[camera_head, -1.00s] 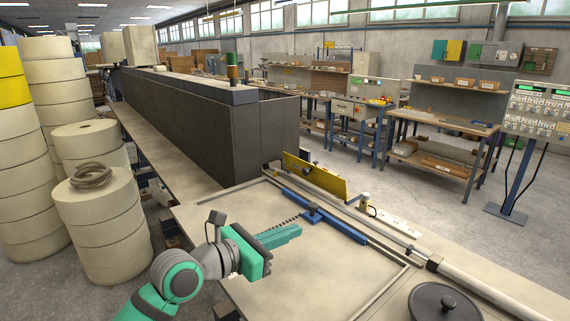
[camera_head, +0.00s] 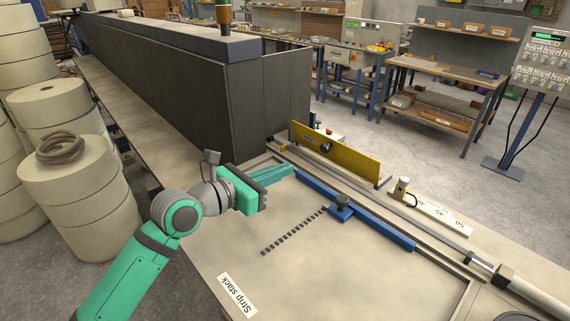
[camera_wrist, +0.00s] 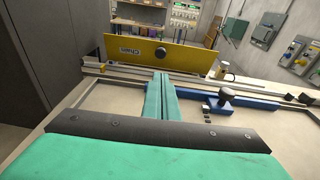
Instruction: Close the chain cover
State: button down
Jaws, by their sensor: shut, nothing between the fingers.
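The chain cover is a yellow panel (camera_head: 334,152) with a black round knob, standing raised along the rail at the far side of the table. In the wrist view the yellow panel (camera_wrist: 158,53) stands straight ahead, with a small label and the knob facing me. My gripper (camera_head: 291,173) is shut and empty, its green fingers pointing at the rail near the panel's left end. In the wrist view the fingertips (camera_wrist: 161,75) lie side by side just below the panel. They look apart from it, though the exact gap is hard to tell.
A row of dark strips (camera_head: 293,232) and a "Strip stack" label (camera_head: 237,294) lie on the tabletop. A large dark housing (camera_head: 190,90) stands at the back left, with stacked rolls (camera_head: 75,185) at the left.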

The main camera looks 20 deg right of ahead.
send_near(323, 150)
jog(key=x, duration=0.4)
jog(key=shift+d+f, duration=0.25)
jog(key=shift+f, duration=0.1)
jog(key=shift+w+d+r, duration=0.15)
jog(key=shift+w+d, duration=0.15)
jog(key=shift+d, duration=0.4)
